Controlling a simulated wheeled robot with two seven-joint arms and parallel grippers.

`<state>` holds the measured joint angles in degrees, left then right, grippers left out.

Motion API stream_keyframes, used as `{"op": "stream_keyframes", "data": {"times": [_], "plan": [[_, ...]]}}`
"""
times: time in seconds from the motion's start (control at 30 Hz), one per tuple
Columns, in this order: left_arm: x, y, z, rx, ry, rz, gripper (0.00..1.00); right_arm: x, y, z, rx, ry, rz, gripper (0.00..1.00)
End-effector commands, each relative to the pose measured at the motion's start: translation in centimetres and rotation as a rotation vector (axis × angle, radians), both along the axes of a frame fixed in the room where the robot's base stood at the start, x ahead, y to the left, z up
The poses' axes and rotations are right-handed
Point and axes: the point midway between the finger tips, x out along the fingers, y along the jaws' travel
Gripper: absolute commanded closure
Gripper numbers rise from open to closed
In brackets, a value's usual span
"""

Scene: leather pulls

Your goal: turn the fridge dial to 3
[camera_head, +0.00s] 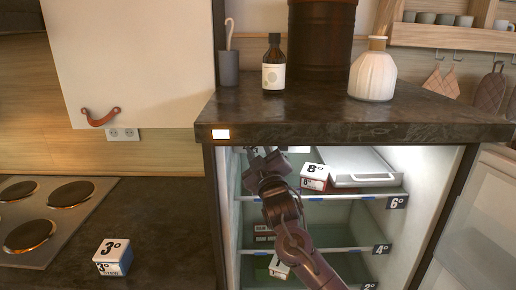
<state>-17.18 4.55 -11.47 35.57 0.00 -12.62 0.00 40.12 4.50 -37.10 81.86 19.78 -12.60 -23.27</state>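The open fridge (430,185) stands under the dark counter, with shelf tags reading 6°, 4° and 2°. My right arm reaches up into it from the lower right. My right gripper (264,158) is at the upper left of the fridge's inside, just below the counter edge. Its fingers are dark and small, and I cannot tell whether they are open or shut. I cannot make out the dial; the gripper covers part of the fridge's upper left inside. My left gripper is not in view.
A box marked 8° (314,176) and a white lidded tray (362,170) are on the top shelf. Another box (279,267) lies lower, partly behind my arm. A 3° box (112,257) sits on the left counter by the hob (45,215). A lit panel (221,134) is on the counter edge.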

Motion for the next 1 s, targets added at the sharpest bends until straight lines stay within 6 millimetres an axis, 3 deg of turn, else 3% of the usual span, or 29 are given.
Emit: {"op": "stream_keyframes", "data": {"times": [0.5, 1.0], "plan": [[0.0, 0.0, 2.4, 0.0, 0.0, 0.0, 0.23, 0.0, -0.3, 0.4, -0.363, 0.001, 0.001, 0.9], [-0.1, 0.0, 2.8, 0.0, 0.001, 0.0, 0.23, 0.0, -0.3, 0.2, -0.473, 0.003, 0.0, 0.9]]}}
